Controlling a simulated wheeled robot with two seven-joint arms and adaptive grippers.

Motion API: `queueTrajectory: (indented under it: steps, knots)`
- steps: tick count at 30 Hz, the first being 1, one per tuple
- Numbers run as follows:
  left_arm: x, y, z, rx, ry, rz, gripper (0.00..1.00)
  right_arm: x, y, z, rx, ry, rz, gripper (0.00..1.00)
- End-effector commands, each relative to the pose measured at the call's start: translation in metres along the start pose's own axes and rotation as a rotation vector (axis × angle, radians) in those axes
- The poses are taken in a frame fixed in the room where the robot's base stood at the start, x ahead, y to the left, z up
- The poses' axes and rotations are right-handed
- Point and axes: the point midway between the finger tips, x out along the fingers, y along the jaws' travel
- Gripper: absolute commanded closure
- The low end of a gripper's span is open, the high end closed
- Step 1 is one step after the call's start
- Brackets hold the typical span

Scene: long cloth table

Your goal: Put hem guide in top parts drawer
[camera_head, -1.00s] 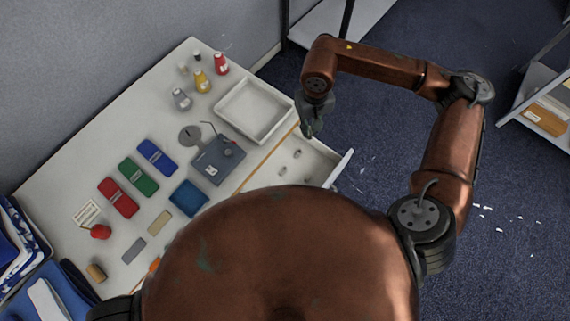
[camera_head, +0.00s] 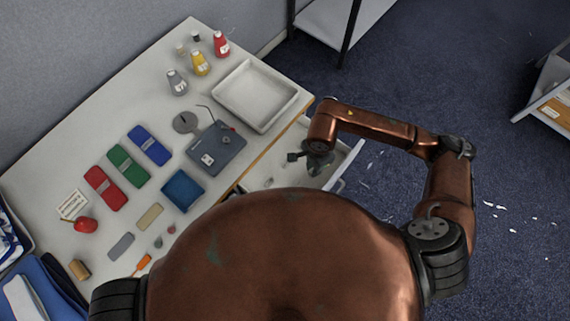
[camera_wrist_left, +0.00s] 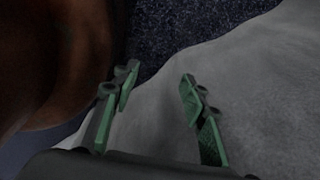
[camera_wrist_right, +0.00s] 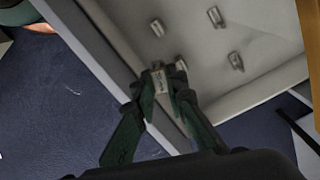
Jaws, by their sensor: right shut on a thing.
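The right gripper (camera_head: 304,160) is over the pulled-out drawer (camera_head: 262,178) at the table's right side. In the right wrist view the right gripper (camera_wrist_right: 166,76) is shut on a small pale metal piece, which looks like the hem guide (camera_wrist_right: 159,83), close to the drawer's wall. Several similar small metal parts (camera_wrist_right: 214,16) lie apart on the floor of the drawer (camera_wrist_right: 262,55). I cannot tell whether the held piece touches the drawer. The left gripper (camera_wrist_left: 158,85) shows only in its wrist view, open and empty beside a pale grey surface.
A white tray (camera_head: 257,93) and a grey-blue machine (camera_head: 217,148) stand on the table (camera_head: 60,165) near the drawer. Floor beyond the drawer is open.

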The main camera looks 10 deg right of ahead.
Motion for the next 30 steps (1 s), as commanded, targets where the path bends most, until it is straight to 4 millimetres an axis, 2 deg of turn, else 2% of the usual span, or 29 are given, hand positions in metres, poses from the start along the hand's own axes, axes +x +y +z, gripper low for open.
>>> queueTrajectory:
  steps: [1, 4, 8, 13, 20, 24, 30]
  knots:
    - [0.004, 0.0, -0.003, 0.001, 0.003, 0.0, 0.6, 0.007, 0.001, 0.003, 0.029, -0.003, 0.0, 1.0]
    - [0.004, 0.0, -0.004, 0.001, 0.005, 0.0, 0.6, 0.01, 0.001, 0.005, 0.062, -0.003, -0.002, 1.0]
    - [0.004, 0.001, 0.003, 0.0, -0.003, 0.0, 0.6, 0.012, -0.002, -0.001, 0.071, -0.001, -0.002, 1.0]
    - [0.006, 0.002, 0.014, -0.002, -0.017, 0.001, 0.6, 0.027, -0.016, -0.031, 0.074, 0.0, 0.0, 1.0]
    - [0.01, 0.002, 0.017, -0.002, -0.022, 0.002, 0.6, 0.052, -0.041, -0.079, 0.071, -0.001, 0.0, 1.0]
    - [0.014, 0.002, 0.018, -0.002, -0.023, 0.002, 0.6, 0.079, -0.05, -0.096, 0.069, -0.004, 0.002, 1.0]
    - [0.017, 0.003, 0.017, -0.001, -0.022, 0.002, 0.6, 0.098, -0.058, -0.11, 0.065, -0.004, -0.001, 1.0]
